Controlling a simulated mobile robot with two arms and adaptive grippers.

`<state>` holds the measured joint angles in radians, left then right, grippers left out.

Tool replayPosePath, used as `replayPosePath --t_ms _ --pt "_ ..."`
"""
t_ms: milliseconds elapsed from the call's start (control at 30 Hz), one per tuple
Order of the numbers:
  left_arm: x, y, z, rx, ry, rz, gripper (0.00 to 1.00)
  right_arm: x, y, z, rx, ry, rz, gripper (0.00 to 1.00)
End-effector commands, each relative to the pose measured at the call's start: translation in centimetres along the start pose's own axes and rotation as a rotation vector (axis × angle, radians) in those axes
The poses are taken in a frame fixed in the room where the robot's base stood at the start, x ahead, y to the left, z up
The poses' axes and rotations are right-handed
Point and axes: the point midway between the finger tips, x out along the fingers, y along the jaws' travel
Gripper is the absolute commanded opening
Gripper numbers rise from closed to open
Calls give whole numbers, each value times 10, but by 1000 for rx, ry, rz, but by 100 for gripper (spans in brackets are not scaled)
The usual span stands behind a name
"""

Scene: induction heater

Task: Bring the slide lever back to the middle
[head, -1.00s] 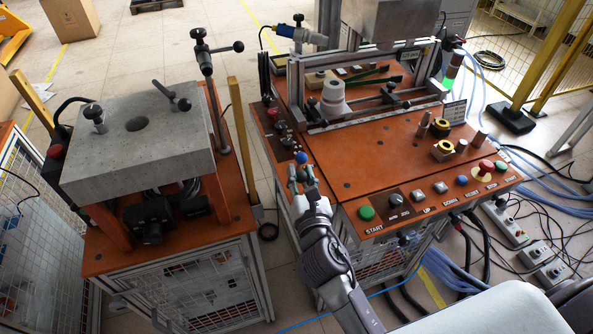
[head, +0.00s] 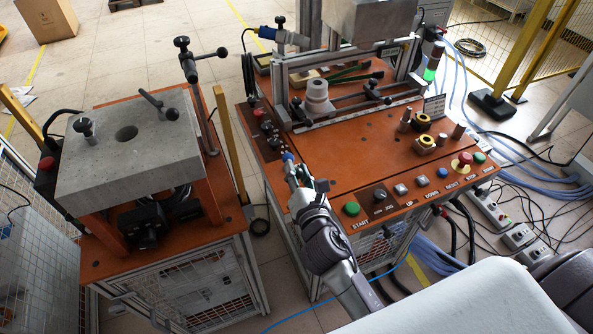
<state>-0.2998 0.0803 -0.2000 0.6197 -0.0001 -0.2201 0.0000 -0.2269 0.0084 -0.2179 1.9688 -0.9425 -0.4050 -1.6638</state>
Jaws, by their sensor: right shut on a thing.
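The slide lever shows as a blue knob (head: 288,157) at the left front edge of the orange heater table. My right gripper (head: 291,169) reaches up to it from below and is shut on it. The fingers cover most of the lever, so its shaft and slot are hidden, and I cannot tell where along its travel it stands. My left gripper is not in view.
A row of buttons, with the green START button (head: 351,208) nearest, lies right of my gripper. Several dark knobs (head: 266,127) sit behind the lever. A second table with a grey block (head: 150,170) stands left, across a narrow gap.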

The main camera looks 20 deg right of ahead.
Motion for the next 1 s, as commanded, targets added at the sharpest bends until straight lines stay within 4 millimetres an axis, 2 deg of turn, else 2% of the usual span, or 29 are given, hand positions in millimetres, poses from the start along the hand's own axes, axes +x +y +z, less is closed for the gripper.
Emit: replayPosePath --t_ms 67,100,233,500,633,767,1000 --pt "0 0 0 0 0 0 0 0 0 0 0 0 0 0" --pt "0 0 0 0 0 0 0 0 0 0 -1 0 0 35" --pt "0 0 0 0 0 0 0 0 0 0 -1 0 0 55" --pt "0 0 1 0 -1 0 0 0 0 0 -1 0 0 55" --pt "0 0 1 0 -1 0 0 -8 0 -1 0 2 -1 55" --pt "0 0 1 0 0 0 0 -30 -1 -1 -1 3 -2 55" --pt "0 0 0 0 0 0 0 -83 -1 -2 1 5 -5 55"
